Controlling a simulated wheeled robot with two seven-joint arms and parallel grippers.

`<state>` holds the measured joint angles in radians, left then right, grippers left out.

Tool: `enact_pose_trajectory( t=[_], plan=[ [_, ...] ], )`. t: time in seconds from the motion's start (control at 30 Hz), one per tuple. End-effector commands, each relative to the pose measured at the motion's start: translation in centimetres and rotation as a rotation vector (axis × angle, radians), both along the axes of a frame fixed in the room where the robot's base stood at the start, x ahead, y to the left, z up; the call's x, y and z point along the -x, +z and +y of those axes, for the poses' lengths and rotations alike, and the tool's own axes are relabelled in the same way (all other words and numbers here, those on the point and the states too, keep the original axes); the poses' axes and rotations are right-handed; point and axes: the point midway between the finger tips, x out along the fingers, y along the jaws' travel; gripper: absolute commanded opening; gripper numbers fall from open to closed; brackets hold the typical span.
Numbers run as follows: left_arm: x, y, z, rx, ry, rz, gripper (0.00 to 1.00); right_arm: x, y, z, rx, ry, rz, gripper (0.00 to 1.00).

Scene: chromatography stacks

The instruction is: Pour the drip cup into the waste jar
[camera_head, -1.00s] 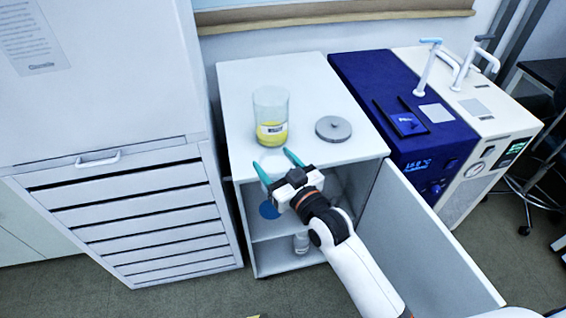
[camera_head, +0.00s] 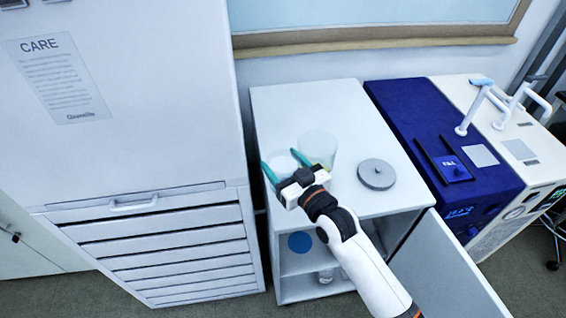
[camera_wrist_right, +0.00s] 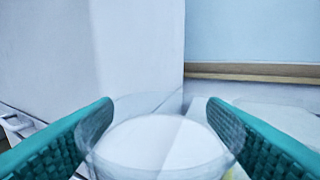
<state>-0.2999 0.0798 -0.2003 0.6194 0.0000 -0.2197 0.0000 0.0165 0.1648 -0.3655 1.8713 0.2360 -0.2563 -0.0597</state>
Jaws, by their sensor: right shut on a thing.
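The drip cup (camera_wrist_right: 165,145) is a clear, round cup between the two green fingers of my right gripper (camera_wrist_right: 160,105) in the right wrist view. In the head view, the right gripper (camera_head: 280,158) is shut on the cup (camera_head: 282,166), which shows as a pale round shape at the left front of the cabinet top. The waste jar (camera_head: 318,146) is a clear, pale cylinder just behind and to the right of the gripper. Its lower part is partly hidden. A hint of yellow shows behind the cup in the wrist view. My left gripper is out of view.
A grey round lid (camera_head: 376,174) lies on the white cabinet top (camera_head: 290,107) to the right of the jar. The cabinet door (camera_head: 440,270) stands open below. A blue instrument (camera_head: 405,105) stands at the right, a tall drawer unit (camera_head: 150,225) at the left.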

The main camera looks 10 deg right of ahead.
Motion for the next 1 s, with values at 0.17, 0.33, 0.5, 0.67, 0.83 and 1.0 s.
enact_pose_trajectory(
  t=[0.17, 0.33, 0.5, 0.67, 0.83, 1.0],
  plan=[
    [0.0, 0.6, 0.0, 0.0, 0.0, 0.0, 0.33, -0.2, 0.9, -0.2, -0.025, -0.001, 0.01, 0.34],
    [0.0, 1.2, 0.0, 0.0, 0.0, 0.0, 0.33, -0.3, 1.7, -0.5, -0.06, -0.001, 0.033, 0.34],
    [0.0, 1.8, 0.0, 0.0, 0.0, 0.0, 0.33, -0.5, 2.5, -0.7, -0.096, -0.001, 0.055, 0.34],
    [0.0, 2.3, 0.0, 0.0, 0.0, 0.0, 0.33, -0.6, 3.2, -0.9, -0.13, -0.001, 0.076, 0.34],
    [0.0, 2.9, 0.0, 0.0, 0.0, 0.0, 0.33, -0.8, 4.0, -1.2, -0.165, -0.001, 0.097, 0.34],
    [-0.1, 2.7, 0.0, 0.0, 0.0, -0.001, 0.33, -1.2, 4.1, -1.8, -0.229, 0.0, 0.137, 0.34]
  ],
)
